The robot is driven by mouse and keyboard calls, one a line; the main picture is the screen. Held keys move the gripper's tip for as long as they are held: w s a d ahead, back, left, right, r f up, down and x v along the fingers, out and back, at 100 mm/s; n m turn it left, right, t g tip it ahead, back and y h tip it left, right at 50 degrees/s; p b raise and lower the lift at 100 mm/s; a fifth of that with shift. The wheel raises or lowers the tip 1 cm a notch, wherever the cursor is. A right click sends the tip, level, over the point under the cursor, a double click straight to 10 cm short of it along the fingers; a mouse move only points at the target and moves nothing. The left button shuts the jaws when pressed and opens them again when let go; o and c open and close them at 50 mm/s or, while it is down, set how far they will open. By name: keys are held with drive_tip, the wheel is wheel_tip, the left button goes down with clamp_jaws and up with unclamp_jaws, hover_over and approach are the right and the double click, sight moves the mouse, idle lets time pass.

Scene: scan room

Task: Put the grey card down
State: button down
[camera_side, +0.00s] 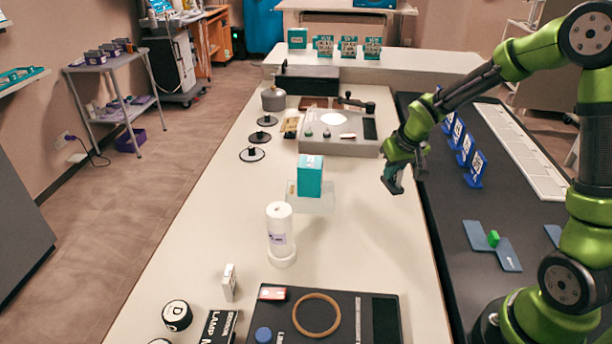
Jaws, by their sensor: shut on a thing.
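My green arm reaches in from the right. My gripper (393,184) points down above the right part of the white table (360,235), in front of the grey device. It is shut on the grey card, which is too small and too dark between the fingers to make out clearly. The gripper appears to be above the table surface, but its exact height cannot be told.
A teal box (310,176) stands on a clear stand (318,203) left of my gripper. A white cylinder (279,232) is nearer. The grey device (345,146) lies behind. A black board (385,297) with a ring (337,316) is in front. Blue-and-white cards (476,168) stand right.

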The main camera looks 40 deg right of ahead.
drive_tip(key=w, duration=0.2)
drive_tip(key=w+d, duration=0.1)
drive_tip(key=w, duration=0.2)
drive_tip(key=w+d, duration=0.1)
drive_tip(key=w, duration=0.1)
drive_tip(key=shift+w+d+f, duration=0.1)
drive_tip(key=shift+w+f, duration=0.35)
drive_tip(key=shift+f, duration=1.65)
drive_tip(key=shift+f, duration=0.1)
drive_tip(key=c, duration=1.2)
unclamp_jaws()
drive_tip(key=shift+c, duration=0.2)
